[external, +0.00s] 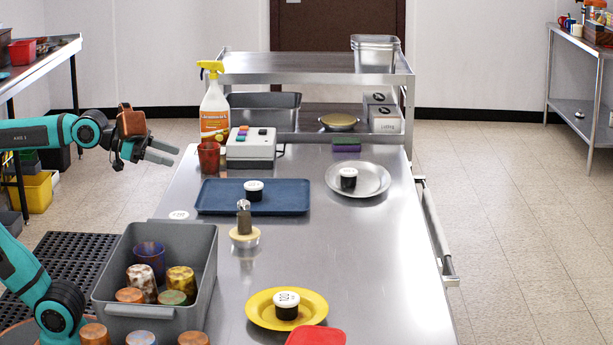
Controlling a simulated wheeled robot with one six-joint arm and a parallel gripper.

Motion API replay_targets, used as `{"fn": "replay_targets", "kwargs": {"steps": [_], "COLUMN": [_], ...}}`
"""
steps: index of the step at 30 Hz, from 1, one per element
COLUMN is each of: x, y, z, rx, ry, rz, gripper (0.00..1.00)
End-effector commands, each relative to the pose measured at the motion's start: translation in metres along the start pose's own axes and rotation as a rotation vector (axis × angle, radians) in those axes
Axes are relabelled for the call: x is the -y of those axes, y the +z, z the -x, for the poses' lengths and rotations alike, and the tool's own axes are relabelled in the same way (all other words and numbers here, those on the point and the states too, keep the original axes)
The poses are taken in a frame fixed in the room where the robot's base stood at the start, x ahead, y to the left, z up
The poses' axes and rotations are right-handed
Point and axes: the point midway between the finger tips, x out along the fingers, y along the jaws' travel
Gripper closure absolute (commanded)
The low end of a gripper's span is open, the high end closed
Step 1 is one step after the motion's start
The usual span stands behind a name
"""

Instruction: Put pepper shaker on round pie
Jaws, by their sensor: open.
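The pepper shaker (244,222), with a dark brown body and silver top, stands upright in the middle of the steel table. Its base appears to rest on the top of a small, pale yellow round pie (235,239). My gripper (167,153) is open and empty, in the air at the left, well apart from the shaker and up and to the left of it. Its fingers point right.
A grey bin (155,312) of several patterned cups stands front left. A blue tray (285,199), a grey plate (372,187) and a yellow plate (262,318) each hold a dark, white-lidded pot. A spray bottle (214,110) and button box (250,148) stand behind. The table's right side is mostly clear.

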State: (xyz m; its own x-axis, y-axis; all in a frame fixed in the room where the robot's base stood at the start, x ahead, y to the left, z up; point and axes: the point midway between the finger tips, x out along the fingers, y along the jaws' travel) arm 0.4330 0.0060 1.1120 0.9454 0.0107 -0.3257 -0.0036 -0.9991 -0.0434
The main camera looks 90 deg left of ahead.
Motion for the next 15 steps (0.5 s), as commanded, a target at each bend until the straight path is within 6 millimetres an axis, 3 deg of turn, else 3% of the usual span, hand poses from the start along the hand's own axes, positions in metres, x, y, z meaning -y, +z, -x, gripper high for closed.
{"fn": "replay_targets", "kwargs": {"steps": [1,6,15], "x": [-0.002,-0.004,-0.006], "y": [0.003,0.009,0.013], "z": [0.014,0.044,0.061], "rx": [-0.055,-0.202,-0.286], "ry": [-0.001,0.000,0.005], "rz": [0.006,0.030,0.044], "gripper": [0.44,0.44,0.44]}}
